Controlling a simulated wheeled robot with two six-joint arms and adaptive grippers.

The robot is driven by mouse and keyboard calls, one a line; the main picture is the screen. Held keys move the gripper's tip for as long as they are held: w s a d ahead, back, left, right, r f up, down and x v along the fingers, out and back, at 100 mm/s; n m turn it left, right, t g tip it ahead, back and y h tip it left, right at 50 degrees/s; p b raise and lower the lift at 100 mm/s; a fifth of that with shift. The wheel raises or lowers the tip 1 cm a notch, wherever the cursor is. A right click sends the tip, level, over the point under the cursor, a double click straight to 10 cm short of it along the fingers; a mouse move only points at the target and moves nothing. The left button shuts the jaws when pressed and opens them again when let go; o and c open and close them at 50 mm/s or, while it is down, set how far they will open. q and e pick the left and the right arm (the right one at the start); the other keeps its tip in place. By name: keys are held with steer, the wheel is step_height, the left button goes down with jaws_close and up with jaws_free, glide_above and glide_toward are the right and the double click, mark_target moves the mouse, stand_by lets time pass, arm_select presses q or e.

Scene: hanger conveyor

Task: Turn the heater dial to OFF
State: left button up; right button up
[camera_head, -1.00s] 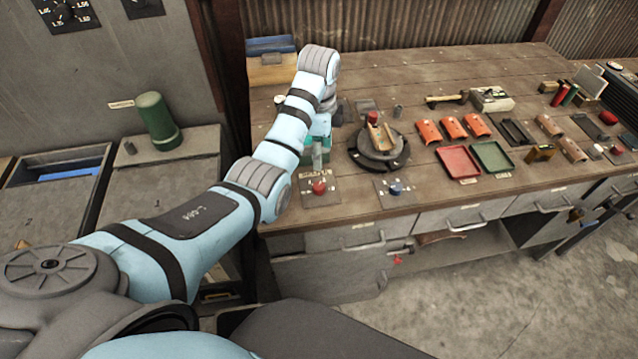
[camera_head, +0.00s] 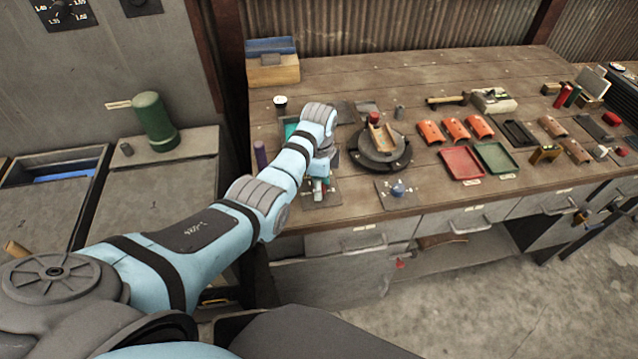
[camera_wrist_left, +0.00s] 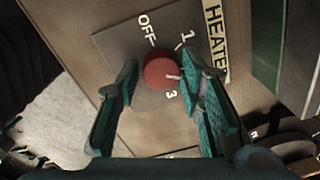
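The heater dial (camera_wrist_left: 160,70) is a round red knob on a grey plate (camera_wrist_left: 118,40) in the left wrist view, beside a HEATER label (camera_wrist_left: 216,38). Its white pointer aims right, away from OFF and between the marks 1 and 3, toward my finger. My left gripper (camera_wrist_left: 163,82) is open, with one teal finger on each side of the knob; I cannot tell whether either touches it. In the head view my left gripper (camera_head: 320,186) is low over the dial's plate (camera_head: 325,200) and mostly covers the knob. My right gripper is not in view.
A blue dial (camera_head: 398,189) on its own plate stands to the right. Behind it is a round dark fixture (camera_head: 381,152) with a wooden piece. Red (camera_head: 460,163) and green (camera_head: 494,158) trays lie further right. A purple cylinder (camera_head: 260,154) stands left of my wrist.

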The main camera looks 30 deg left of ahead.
arm_select(q)
steer(key=c, duration=0.6)
